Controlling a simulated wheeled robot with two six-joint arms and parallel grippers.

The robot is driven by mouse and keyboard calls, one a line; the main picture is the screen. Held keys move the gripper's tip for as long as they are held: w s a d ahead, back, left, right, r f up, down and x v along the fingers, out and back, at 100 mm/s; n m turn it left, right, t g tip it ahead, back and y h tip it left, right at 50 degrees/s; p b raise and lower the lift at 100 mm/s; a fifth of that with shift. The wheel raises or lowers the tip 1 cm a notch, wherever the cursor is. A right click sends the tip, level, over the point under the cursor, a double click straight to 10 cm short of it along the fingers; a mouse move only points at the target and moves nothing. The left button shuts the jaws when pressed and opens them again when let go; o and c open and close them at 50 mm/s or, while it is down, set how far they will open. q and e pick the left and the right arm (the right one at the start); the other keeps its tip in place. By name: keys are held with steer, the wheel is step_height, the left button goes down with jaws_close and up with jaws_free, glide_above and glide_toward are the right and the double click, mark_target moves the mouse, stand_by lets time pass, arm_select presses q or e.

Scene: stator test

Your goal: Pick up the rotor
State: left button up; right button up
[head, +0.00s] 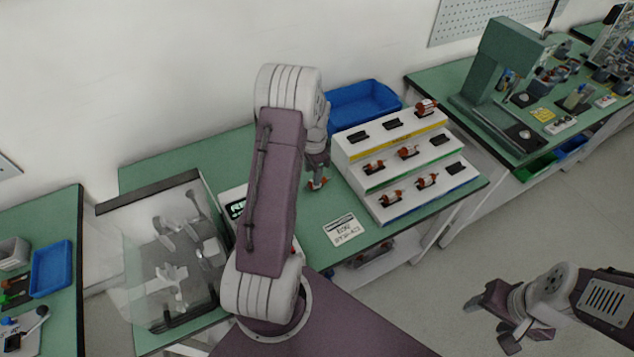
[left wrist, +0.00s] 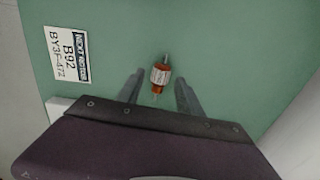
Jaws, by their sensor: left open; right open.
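A rotor (left wrist: 160,76) with an orange-red body, a pale label band and a thin metal shaft lies on the green table top (left wrist: 220,40) in the left wrist view. In the head view it shows as a small reddish piece (head: 318,184) below my left gripper (head: 317,168). My left gripper's two fingers (left wrist: 159,92) are open, one on each side of the rotor's near end, with gaps to both sides. I cannot tell how high the fingertips are above the table. My right gripper (head: 507,318) is open and empty over the floor at the lower right.
A white stepped rack (head: 372,152) holding several rotors stands right of my left gripper. A blue bin (head: 366,101) is behind it. A printed card (head: 343,229) lies in front. A clear-walled case (head: 165,265) stands at the left.

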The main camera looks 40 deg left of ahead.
arm_select(q)
steer(key=shift+w+a+f, duration=0.15)
steer(key=shift+f, duration=0.75)
steer(key=f, duration=0.3)
steer(key=f+p, duration=0.1)
steer(key=shift+w+a+f, duration=0.1)
steer(key=shift+w+f, duration=0.3)
steer(key=shift+r, duration=0.1)
jaws_close()
